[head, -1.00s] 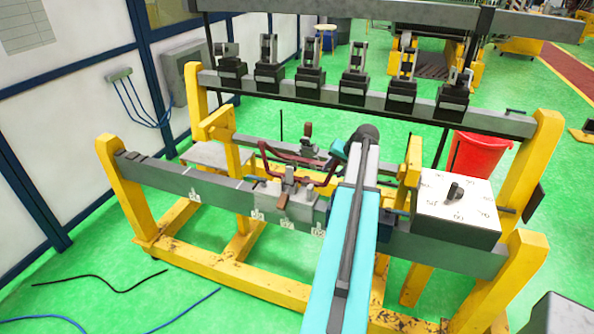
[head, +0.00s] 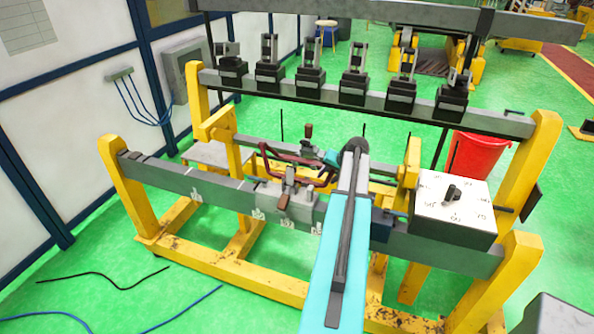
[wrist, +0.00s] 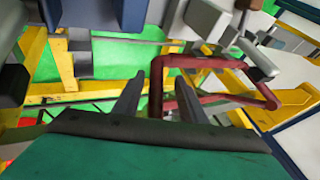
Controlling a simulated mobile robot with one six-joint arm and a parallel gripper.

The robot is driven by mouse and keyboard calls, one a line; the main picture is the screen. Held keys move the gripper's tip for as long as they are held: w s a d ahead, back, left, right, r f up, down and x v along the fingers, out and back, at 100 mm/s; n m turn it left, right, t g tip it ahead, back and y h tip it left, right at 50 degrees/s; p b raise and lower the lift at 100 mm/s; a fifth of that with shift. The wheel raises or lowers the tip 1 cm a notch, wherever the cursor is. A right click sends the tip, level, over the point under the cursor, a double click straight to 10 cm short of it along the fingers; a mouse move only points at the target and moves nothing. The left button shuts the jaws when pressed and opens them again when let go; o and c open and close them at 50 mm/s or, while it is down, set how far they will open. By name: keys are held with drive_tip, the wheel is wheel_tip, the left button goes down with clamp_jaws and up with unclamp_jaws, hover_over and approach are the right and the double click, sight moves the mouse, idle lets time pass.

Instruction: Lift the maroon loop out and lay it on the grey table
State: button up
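The maroon loop (head: 268,163) is a bent bar frame held at the fixture on the front beam, left of my arm in the head view. In the wrist view the maroon loop (wrist: 225,62) runs across the right half. My gripper (wrist: 160,84) is open, its two dark fingers apart, with the loop's near end bar between them and gaps on both sides. In the head view my gripper (head: 331,158) is mostly hidden behind my arm at the loop's right end. The grey table (head: 205,152) is a small flat top behind the beam at left.
A clamp with a brown handle (head: 284,200) stands beside the loop on the front beam, and a second clamp (head: 308,138) stands behind it. A white dial box (head: 452,208) sits right of my arm. Several black clamps (head: 354,80) line the rear beam.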

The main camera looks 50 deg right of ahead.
idle(0.4)
clamp_jaws()
drive_tip(key=shift+r, duration=0.2)
drive_tip(key=shift+w+r+p, duration=0.15)
drive_tip(key=shift+r+p, duration=0.5)
drive_tip(key=shift+r, duration=0.65)
drive_tip(key=shift+s+a+f+b, duration=0.15)
drive_tip(key=shift+s+f+b, duration=0.1)
drive_tip(key=shift+b, duration=0.55)
drive_tip(key=shift+h+b, duration=0.3)
drive_tip(key=shift+h, duration=0.1)
drive_tip(key=shift+a+f+t+b, duration=0.15)
drive_tip(key=shift+a+t+b, duration=0.15)
drive_tip(key=shift+b, duration=0.55)
drive_tip(key=b, duration=0.1)
drive_tip(key=h+b, duration=0.1)
drive_tip(key=b, duration=0.1)
drive_tip(key=shift+s+a+n+t+h, duration=0.1)
drive_tip(key=shift+a+n+t+h, duration=0.2)
drive_tip(key=shift+n, duration=0.1)
